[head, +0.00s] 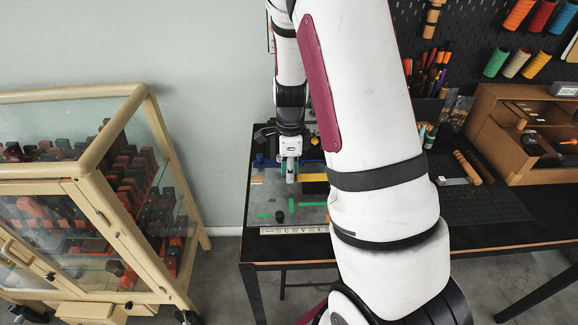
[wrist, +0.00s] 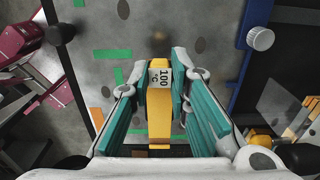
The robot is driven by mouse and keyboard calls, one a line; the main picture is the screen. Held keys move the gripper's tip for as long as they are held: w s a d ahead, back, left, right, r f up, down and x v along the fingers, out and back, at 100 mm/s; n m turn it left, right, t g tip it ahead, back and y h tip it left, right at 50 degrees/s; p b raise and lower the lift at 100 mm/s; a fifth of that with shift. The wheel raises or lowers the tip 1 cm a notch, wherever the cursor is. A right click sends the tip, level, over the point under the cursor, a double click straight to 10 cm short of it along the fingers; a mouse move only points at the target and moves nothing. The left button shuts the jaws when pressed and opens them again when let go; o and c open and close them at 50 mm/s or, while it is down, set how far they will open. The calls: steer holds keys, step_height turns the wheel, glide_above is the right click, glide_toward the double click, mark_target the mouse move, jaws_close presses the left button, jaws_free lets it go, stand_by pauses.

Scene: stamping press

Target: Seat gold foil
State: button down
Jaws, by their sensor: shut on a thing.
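My gripper (head: 290,176) points down over the grey plate at the left of the black bench. In the wrist view its teal-padded fingers (wrist: 163,84) are closed on a narrow yellow-gold piece (wrist: 159,125), which looks like the gold foil. A white tag reading "100 °C" (wrist: 161,78) shows at its far end. In the head view a yellow strip (head: 313,177) runs right from the fingers until my arm hides it. The grey plate (wrist: 100,72) carries green marks and dark round spots. I cannot tell whether the gold piece touches the plate.
A blue bar with a silver knob (wrist: 260,38) stands along the plate's right side in the wrist view. A row of lettered blocks (head: 290,230) lies at the bench's front edge. A glass cabinet (head: 95,185) stands left. A wooden organizer (head: 490,125) and green mat (head: 480,205) are right.

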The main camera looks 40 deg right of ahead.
steer(key=shift+f+b, duration=0.3)
steer(key=shift+f, duration=1)
steer(key=shift+f, duration=0.3)
steer(key=shift+f, duration=0.3)
steer(key=shift+f, duration=0.1)
steer(key=c, duration=1.4)
jaws_free()
step_height(320, 180, up, 12)
